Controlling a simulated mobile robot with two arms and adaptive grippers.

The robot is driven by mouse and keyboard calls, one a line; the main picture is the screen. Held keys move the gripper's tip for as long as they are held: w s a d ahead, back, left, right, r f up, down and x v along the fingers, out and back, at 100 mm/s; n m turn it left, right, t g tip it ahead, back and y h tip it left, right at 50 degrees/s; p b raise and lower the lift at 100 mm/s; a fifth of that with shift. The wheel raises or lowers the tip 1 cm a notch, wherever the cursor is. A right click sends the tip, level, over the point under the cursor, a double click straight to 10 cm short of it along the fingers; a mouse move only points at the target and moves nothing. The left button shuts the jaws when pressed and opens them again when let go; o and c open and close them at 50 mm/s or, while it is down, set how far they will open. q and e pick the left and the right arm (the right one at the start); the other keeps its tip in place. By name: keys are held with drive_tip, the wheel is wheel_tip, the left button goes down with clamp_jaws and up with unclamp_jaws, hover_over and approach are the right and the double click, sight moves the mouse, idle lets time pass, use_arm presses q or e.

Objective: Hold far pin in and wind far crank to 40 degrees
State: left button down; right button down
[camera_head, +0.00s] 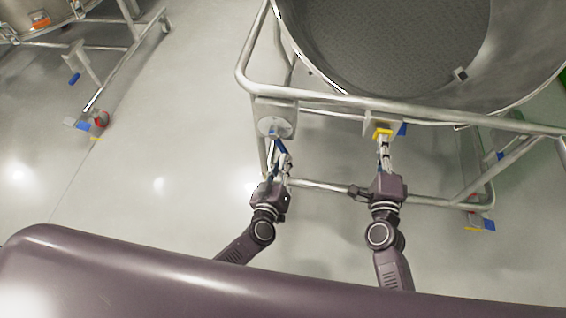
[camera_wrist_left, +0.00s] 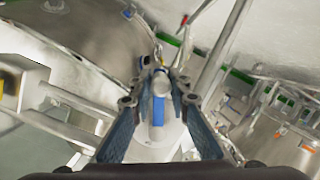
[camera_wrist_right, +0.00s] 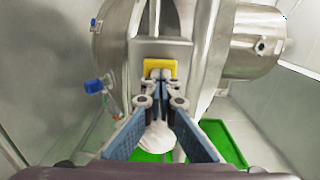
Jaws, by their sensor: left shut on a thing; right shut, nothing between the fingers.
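The yellow pin (camera_head: 383,133) is on a bracket to the right of the crank. My right gripper (camera_head: 384,146) is shut and empty, its tips at the pin. In the right wrist view the fingertips lie over the yellow pin (camera_wrist_right: 160,66); contact cannot be told for certain.
A large steel bowl (camera_head: 385,45) rests in the tubular frame (camera_head: 340,98) above both grippers. A lower rail (camera_head: 325,186) runs behind my wrists. A second wheeled stand (camera_head: 115,65) is at the upper left. The floor between is clear.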

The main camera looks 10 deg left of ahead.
use_arm(q)
drive_tip(key=shift+w+a+r, duration=0.1)
drive_tip(key=shift+a, duration=0.1)
use_arm(e)
drive_tip(key=shift+s, duration=0.1)
use_arm(q)
drive_tip(key=shift+d, duration=0.1)
use_arm(e)
drive_tip(key=s, duration=0.7)
drive_tip(key=shift+s, duration=0.4)
idle(0.4)
use_arm(q)
drive_tip(key=c, duration=1.6)
unclamp_jaws()
drive_tip(key=shift+d, duration=0.1)
drive_tip(key=v, duration=0.3)
drive_tip(key=f+v, duration=0.1)
drive_tip(key=v, duration=0.2)
drive_tip(key=f+v, duration=0.1)
drive_tip(key=v, duration=0.3)
drive_tip(key=shift+s+d+f, duration=0.2)
drive_tip(key=shift+s+d, duration=0.05)
drive_tip(key=shift+d, duration=0.05)
use_arm(e)
drive_tip(key=shift+f, duration=0.1)
